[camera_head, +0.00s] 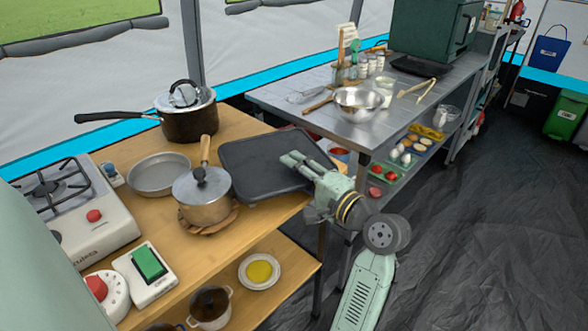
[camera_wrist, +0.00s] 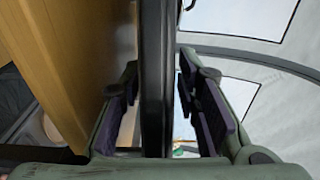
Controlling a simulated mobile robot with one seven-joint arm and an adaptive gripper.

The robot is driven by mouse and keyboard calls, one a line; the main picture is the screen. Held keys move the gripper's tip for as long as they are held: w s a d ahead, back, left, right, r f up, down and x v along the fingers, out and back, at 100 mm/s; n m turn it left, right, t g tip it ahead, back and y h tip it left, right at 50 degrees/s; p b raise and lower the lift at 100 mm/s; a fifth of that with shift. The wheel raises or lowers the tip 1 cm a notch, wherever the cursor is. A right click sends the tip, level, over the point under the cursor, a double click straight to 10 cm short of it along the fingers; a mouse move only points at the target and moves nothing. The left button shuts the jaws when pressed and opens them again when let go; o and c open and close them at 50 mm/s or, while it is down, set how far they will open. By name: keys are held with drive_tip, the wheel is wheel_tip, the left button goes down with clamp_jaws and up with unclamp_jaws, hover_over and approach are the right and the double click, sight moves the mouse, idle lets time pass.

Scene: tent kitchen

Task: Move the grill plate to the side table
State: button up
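The grill plate (camera_head: 258,163) is a dark, flat rectangular pan with a low rim, lying at the right end of the wooden table (camera_head: 262,208). In the wrist view it shows edge-on as a dark upright band (camera_wrist: 156,60). My gripper (camera_head: 291,158) is at its right edge. In the wrist view my gripper (camera_wrist: 160,88) has one finger on each side of the plate, with narrow gaps between fingers and plate, so it looks open around the edge. A metal table (camera_head: 300,108), apparently the side table, stands behind and to the right.
A steel pot (camera_head: 203,200) stands close left of the plate, with a grey pan (camera_head: 158,174) and dark pot (camera_head: 188,118) beyond. The metal table holds a steel bowl (camera_head: 358,102), tongs (camera_head: 417,89) and a green box-shaped appliance (camera_head: 432,30). Its front left corner is mostly clear.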

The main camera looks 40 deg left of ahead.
drive_tip(key=s+d+b, duration=0.1)
drive_tip(key=d, duration=1)
drive_tip(key=shift+s+d+b, duration=0.2)
drive_tip(key=shift+s+b, duration=0.1)
drive_tip(key=shift+s, duration=0.05)
